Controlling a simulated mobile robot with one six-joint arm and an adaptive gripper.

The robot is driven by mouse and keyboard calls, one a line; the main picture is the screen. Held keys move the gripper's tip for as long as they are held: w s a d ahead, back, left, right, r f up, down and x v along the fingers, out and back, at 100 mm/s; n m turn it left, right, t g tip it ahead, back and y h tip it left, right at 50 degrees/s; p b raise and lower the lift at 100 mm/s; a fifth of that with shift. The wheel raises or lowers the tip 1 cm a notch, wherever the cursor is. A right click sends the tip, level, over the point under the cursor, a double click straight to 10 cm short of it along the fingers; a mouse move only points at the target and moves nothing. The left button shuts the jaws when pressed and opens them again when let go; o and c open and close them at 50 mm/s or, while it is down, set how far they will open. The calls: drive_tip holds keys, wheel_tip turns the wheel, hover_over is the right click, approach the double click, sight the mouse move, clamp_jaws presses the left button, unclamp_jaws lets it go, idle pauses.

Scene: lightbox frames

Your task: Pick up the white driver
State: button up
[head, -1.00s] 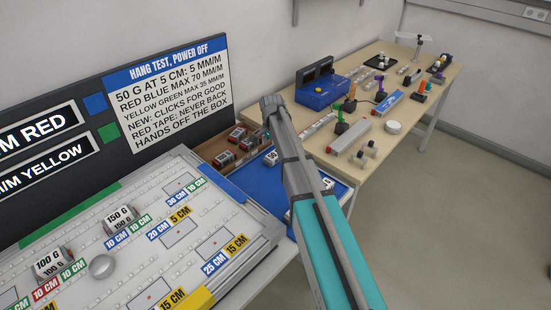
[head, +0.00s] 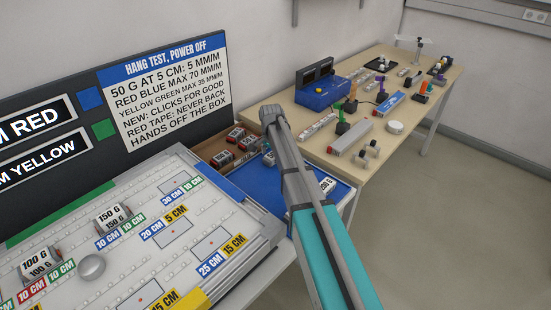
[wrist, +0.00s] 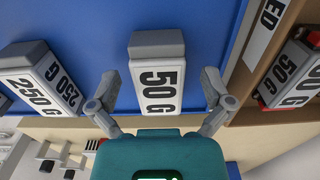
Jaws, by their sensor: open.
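I cannot make out for certain which thing is the white driver. In the wrist view my gripper (wrist: 160,78) is open, with one finger on each side of a white-faced block with a grey end, marked 50 G (wrist: 158,88). The fingers appear apart from it. This block lies on the blue tray (wrist: 110,20), which also shows in the head view (head: 262,192). In the head view my arm hides the gripper. Several upright tool-like pieces stand on the wooden table, among them a green one (head: 341,113) and an orange one (head: 352,91).
A 250 G block (wrist: 45,78) lies left of my gripper. More 50 G blocks (wrist: 292,72) sit in a wooden bin at right. The white board (head: 150,255) with weights is at left. A blue box (head: 322,92) stands on the wooden table (head: 395,140).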

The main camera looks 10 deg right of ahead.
sight(271, 155)
idle(0.3)
drive_tip(key=c, duration=1.2)
drive_tip(key=shift+r, duration=0.2)
wheel_tip(271, 155, up, 3)
drive_tip(key=p, duration=0.3)
drive_tip(key=shift+f, duration=0.15)
drive_tip(key=shift+s+d+r+p, duration=0.55)
drive_tip(key=shift+s+r+p, duration=1.1)
drive_tip(key=shift+s, duration=0.6)
drive_tip(key=shift+s+d+r+p, duration=0.55)
drive_tip(key=shift+s+r+p, duration=1.15)
drive_tip(key=shift+s, duration=0.6)
drive_tip(key=shift+s+d+r+p, duration=0.55)
drive_tip(key=shift+s+r+p, duration=1.1)
drive_tip(key=shift+s, duration=0.6)
